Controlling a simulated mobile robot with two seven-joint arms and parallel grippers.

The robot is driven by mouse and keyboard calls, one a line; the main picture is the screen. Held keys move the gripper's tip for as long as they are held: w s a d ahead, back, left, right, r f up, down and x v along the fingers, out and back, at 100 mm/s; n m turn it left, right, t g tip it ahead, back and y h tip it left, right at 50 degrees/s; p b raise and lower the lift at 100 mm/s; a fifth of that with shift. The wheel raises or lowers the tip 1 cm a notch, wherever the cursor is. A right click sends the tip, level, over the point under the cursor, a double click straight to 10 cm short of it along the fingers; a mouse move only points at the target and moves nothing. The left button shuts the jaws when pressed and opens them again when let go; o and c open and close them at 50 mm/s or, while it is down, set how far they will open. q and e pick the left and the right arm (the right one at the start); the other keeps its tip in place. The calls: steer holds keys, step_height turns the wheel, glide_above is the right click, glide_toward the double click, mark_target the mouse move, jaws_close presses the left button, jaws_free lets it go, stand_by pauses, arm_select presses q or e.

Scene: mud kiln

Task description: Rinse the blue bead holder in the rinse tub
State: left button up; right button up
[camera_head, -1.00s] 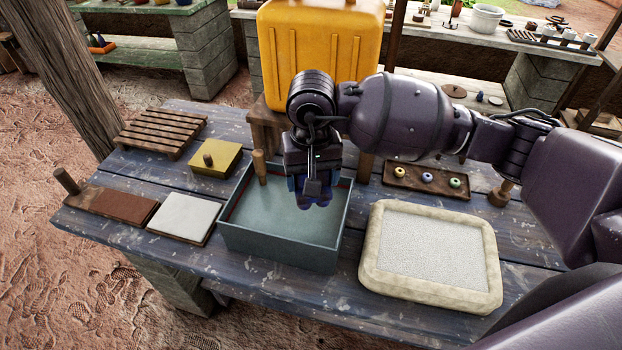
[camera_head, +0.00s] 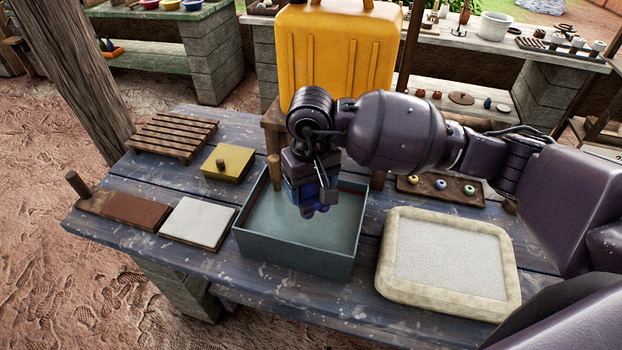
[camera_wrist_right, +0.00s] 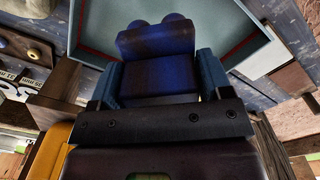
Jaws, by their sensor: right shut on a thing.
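My right gripper (camera_head: 316,200) is over the rinse tub (camera_head: 300,262), a grey-blue rectangular box with pale blue-green water inside. The gripper is shut on the blue bead holder (camera_head: 315,211), which hangs below the fingers. In the right wrist view the holder (camera_wrist_right: 158,62) is a dark blue block with two rounded ends, between the fingers and in front of the tub (camera_wrist_right: 250,50). I cannot tell whether its lower end touches the water. My left gripper is not in view.
A yellow jerrycan (camera_head: 340,55) stands behind the tub. A tray of white grains (camera_head: 450,264) lies to the right, and a bead tray (camera_head: 411,187) behind it. A white slab (camera_head: 198,222), a brown board (camera_head: 134,208), a yellow block (camera_head: 229,164) and a slatted rack (camera_head: 172,135) lie left.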

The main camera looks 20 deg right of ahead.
steer(key=shift+a+f, duration=0.1)
steer(key=shift+f, duration=0.7)
steer(key=shift+f+b, duration=0.35)
steer(key=shift+b, duration=0.05)
step_height(320, 180, down, 7)
steer(key=b, duration=0.5)
steer(key=shift+f, duration=0.1)
steer(key=shift+f+b, duration=0.6)
steer(key=shift+f, duration=0.1)
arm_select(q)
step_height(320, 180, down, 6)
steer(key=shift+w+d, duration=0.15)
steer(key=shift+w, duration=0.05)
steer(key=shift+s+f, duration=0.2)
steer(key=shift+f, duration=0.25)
arm_select(e)
steer(key=shift+r, duration=0.25)
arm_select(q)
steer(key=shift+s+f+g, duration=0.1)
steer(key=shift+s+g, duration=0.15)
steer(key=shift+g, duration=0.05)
